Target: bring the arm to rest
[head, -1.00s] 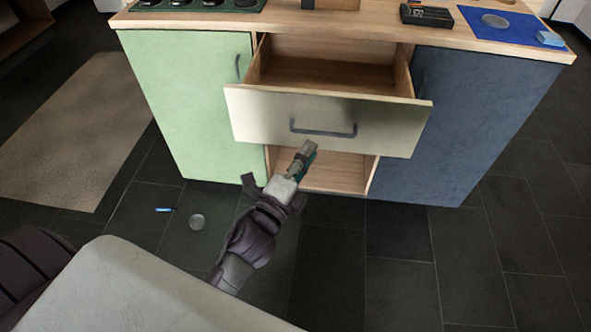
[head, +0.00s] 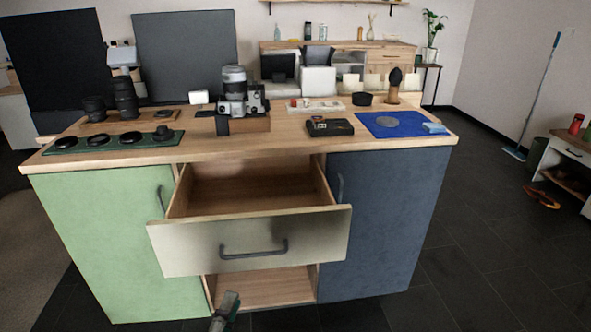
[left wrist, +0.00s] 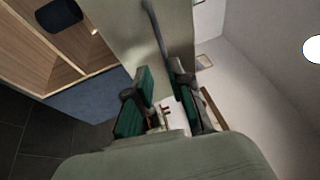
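My left gripper (head: 226,305) shows at the bottom edge of the head view, below the drawer handle (head: 253,249) and apart from it. In the left wrist view my left gripper (left wrist: 162,90) has its two green-padded fingers apart with nothing between them. The dark handle (left wrist: 155,25) lies beyond the fingertips, against the pale drawer front (left wrist: 125,30). The drawer (head: 190,255) is pulled open and looks empty in the part that shows. Most of my left arm is below the head view. My right gripper is in neither view.
A green door (head: 105,235) and a blue door (head: 385,220) flank the drawer. The floor right is mostly clear.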

